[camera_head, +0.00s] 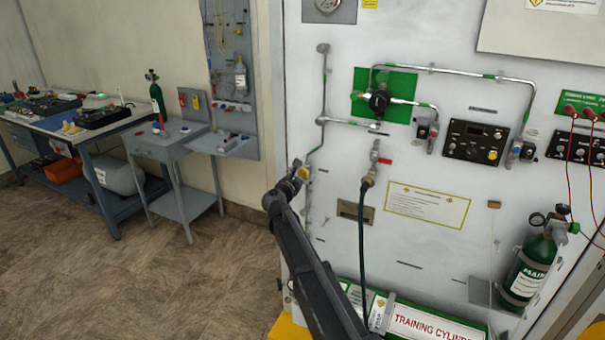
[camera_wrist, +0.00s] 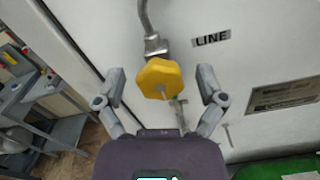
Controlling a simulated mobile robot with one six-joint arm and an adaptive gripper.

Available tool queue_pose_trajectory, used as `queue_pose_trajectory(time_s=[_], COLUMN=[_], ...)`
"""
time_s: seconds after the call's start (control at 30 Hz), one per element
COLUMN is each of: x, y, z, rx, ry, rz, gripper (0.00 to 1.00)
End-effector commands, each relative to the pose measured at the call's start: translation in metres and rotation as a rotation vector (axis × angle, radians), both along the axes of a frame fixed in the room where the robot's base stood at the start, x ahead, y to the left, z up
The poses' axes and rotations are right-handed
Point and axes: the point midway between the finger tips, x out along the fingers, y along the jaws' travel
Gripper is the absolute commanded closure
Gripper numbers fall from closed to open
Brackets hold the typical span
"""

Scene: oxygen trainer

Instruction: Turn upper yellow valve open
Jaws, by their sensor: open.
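The yellow valve (camera_wrist: 159,79) is a rounded, faceted knob on a metal pipe fitting, in the middle of the wrist view. My gripper (camera_wrist: 161,84) is open, with one finger on each side of the knob and a gap to both. In the head view my gripper (camera_head: 291,178) is at the valve, its fingers hard to make out. I cannot tell how far the fingertips reach along the knob.
A grey pipe (camera_wrist: 146,20) runs up from the valve. A "LINE" label (camera_wrist: 211,39) is right of it. On the white panel (camera_head: 310,110), a hose (camera_head: 364,240) hangs right of my arm. A green cylinder (camera_head: 528,268) is at right; a small table (camera_head: 165,143) stands left.

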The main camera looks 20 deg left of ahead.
Motion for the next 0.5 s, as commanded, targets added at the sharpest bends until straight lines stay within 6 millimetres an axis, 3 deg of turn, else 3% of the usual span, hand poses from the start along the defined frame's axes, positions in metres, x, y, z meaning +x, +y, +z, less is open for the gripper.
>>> queue_pose_trajectory(time_s=[0.27, 0.5], x=[-0.024, -0.061], y=[0.001, 0.003], z=[0.000, 0.000], rx=[0.000, 0.000], ry=[0.000, 0.000], rz=[0.001, 0.001], gripper=[0.11, 0.11])
